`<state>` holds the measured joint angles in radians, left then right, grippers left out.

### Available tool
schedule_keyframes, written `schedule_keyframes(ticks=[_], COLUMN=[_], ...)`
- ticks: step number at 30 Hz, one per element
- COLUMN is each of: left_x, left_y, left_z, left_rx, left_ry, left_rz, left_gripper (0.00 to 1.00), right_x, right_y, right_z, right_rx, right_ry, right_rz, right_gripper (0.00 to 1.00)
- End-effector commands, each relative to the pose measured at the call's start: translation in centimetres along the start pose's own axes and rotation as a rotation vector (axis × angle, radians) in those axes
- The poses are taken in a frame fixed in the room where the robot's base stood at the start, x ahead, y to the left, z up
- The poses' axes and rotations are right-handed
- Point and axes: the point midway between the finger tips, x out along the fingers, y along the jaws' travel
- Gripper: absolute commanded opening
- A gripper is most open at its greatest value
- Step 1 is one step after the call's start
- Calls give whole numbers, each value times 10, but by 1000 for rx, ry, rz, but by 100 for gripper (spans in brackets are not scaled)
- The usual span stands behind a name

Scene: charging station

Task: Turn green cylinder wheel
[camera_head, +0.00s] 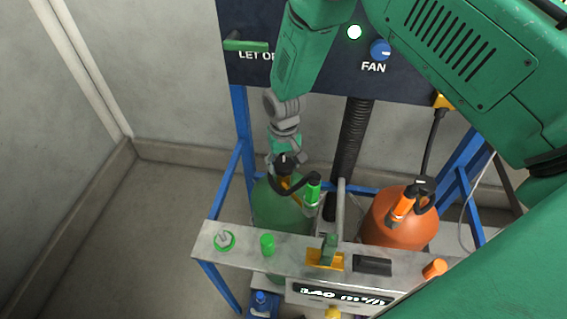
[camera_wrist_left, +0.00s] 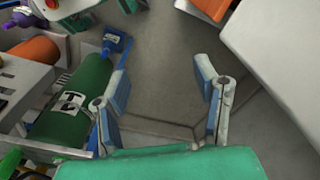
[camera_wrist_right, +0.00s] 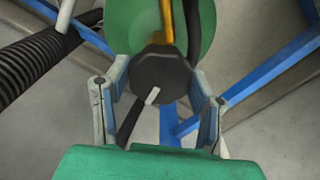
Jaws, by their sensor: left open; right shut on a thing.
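The green cylinder (camera_head: 276,207) stands upright behind the metal shelf in the head view. Its dark round wheel (camera_head: 285,163) sits on top. In the right wrist view the black wheel (camera_wrist_right: 160,75) with a white mark lies between the fingers of my right gripper (camera_wrist_right: 160,100), which is shut on it from above. In the head view my right gripper (camera_head: 285,155) reaches down to the wheel and partly hides it. My left gripper is outside the head view. In the left wrist view my left gripper (camera_wrist_left: 163,90) is open and empty, with the green cylinder (camera_wrist_left: 78,105) to its left.
An orange cylinder (camera_head: 398,220) stands to the right of the green one. The metal shelf (camera_head: 210,240) with fittings runs in front of both. Blue frame posts (camera_head: 241,130) and a black ribbed hose (camera_head: 352,145) stand close by. A dark panel (camera_head: 236,65) is behind. The floor at left is clear.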

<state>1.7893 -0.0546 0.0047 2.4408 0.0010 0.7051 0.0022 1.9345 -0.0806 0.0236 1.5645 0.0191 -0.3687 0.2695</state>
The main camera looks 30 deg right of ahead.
Motion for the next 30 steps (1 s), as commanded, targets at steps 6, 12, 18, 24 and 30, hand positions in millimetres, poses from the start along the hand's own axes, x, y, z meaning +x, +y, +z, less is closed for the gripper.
schedule_keyframes(ticks=[6, 12, 18, 24, 30], left_x=[0, 0, 0, 0, 0], left_y=[0, 0, 0, 0, 0], left_z=[0, 0, 0, 0, 0], left_rx=[0, 0, 0, 0, 0], left_ry=[0, 0, 0, 0, 0], left_rz=[0, 0, 0, 0, 0], left_gripper=[56, 56, 56, 56, 56], right_x=[-4, -4, -5, -5, -5], right_y=[0, 0, 0, 0, 0], right_z=[-7, -8, -8, -8, -7], right_rx=[118, 176, 197, 199, 198], right_ry=[19, 19, 20, 20, 19], right_rz=[-4, -5, -5, -5, -5], right_gripper=[21, 21, 21, 21, 71])
